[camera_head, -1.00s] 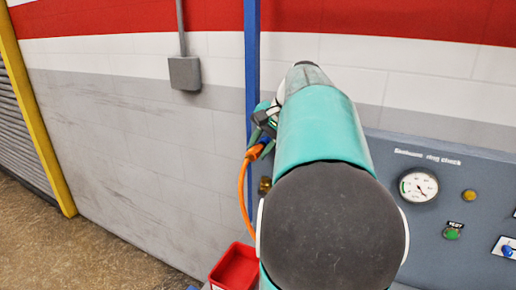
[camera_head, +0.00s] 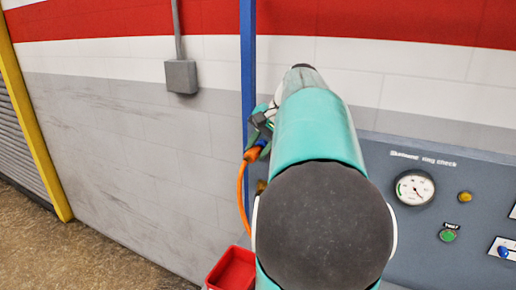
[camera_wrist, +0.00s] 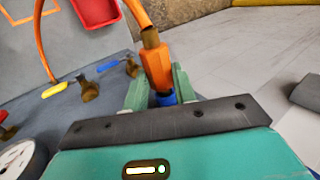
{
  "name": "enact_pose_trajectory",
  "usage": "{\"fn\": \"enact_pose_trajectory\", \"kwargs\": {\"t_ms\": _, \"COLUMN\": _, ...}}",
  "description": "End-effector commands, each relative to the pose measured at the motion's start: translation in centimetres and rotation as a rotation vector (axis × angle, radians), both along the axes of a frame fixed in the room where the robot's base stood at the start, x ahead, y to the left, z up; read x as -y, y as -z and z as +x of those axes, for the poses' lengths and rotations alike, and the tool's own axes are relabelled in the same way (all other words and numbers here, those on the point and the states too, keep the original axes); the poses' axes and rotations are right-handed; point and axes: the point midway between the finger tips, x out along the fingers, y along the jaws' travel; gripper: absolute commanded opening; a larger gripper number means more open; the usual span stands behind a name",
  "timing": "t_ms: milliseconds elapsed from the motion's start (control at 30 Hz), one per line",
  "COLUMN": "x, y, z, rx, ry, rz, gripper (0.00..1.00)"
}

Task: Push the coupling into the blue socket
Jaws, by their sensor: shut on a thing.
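The orange coupling (camera_wrist: 157,68) sits between the green fingers of my gripper (camera_wrist: 158,82), which is shut on it. A hose runs from its far end, and a blue part (camera_wrist: 166,98) shows at its near end. In the head view the coupling (camera_head: 253,154) hangs at my gripper (camera_head: 262,125), left of my arm. A brass fitting (camera_wrist: 131,67) with a blue lever or tag (camera_wrist: 108,65) beside it is on the grey panel, left of the coupling and apart from it. This appears to be the blue socket. My arm hides much of the panel in the head view.
Another brass fitting (camera_wrist: 89,90) has a yellow tag (camera_wrist: 55,90). A red bin (camera_wrist: 96,12) lies beyond; it also shows in the head view (camera_head: 232,268). A gauge (camera_head: 414,188) and buttons are on the panel at right. A blue post (camera_head: 248,60) stands behind my gripper.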

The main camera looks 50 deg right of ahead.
Motion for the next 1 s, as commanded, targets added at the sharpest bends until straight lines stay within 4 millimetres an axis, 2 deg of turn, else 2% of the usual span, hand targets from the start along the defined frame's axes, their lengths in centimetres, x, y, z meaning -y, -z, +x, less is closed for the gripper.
{"fn": "enact_pose_trajectory", "kwargs": {"t_ms": 767, "x": 0.87, "y": 0.00, "z": 0.23, "rx": 0.000, "ry": 0.001, "rz": 0.000, "gripper": 0.02}}
{"fn": "enact_pose_trajectory", "kwargs": {"t_ms": 800, "x": 0.86, "y": -0.01, "z": 0.23, "rx": 0.000, "ry": 0.002, "rz": -0.001, "gripper": 0.34}}
{"fn": "enact_pose_trajectory", "kwargs": {"t_ms": 900, "x": 0.86, "y": -0.02, "z": 0.22, "rx": 0.000, "ry": 0.002, "rz": -0.001, "gripper": 0.52}}
{"fn": "enact_pose_trajectory", "kwargs": {"t_ms": 1000, "x": 0.87, "y": -0.02, "z": 0.22, "rx": 0.001, "ry": 0.002, "rz": -0.002, "gripper": 0.52}}
